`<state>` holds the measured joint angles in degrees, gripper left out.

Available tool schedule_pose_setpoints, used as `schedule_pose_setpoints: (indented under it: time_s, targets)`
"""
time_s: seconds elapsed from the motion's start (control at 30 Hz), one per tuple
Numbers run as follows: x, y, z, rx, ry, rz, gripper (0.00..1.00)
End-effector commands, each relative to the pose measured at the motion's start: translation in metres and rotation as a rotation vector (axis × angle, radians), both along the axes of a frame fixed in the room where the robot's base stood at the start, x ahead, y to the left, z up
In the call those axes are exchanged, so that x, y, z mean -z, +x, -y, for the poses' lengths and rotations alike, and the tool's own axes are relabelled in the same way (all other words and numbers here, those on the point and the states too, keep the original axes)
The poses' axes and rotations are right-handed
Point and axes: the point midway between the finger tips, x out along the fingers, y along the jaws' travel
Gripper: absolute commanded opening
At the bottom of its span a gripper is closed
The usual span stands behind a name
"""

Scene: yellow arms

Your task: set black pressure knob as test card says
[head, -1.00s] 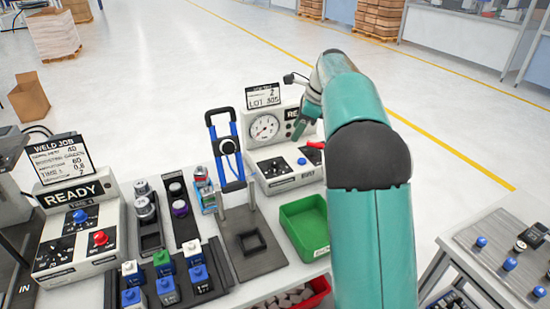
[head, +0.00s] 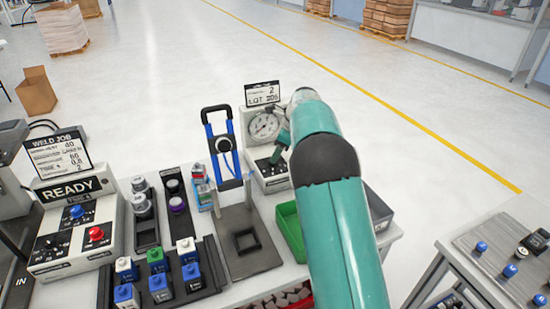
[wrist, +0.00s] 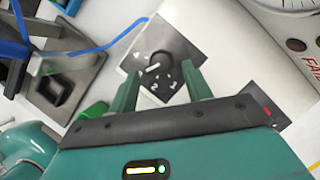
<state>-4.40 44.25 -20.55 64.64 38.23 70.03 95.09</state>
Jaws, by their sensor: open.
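The black pressure knob (wrist: 158,66) sits on a dark dial plate with white numbers on the pressure tester's sloped front. My gripper (wrist: 160,90) is open in the wrist view, its two green fingers on either side of the knob's lower part of the picture; I cannot tell whether they touch it. In the head view my gripper (head: 283,150) is in front of the tester (head: 251,130), partly hiding the panel. The test card (head: 262,94) stands on top of the tester and shows a 2 above a LOT line.
A blue-handled press (head: 221,145) stands left of the tester. A green bin (head: 289,228) and a grey bin (head: 378,208) lie near my arm. A weld unit marked READY (head: 70,192) and a rack of small blocks (head: 158,283) are at the left.

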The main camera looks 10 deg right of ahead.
Motion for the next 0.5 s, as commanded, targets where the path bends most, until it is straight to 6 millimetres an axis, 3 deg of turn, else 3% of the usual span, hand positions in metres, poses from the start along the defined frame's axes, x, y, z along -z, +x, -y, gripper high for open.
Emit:
schedule_pose_setpoints:
  time_s: [0.2, 0.5]
  targets:
    - [0.026, 0.005, -0.008, 0.000, -0.001, 0.000, 0.49]
    - [0.031, 0.007, -0.009, 0.000, 0.000, 0.000, 0.49]
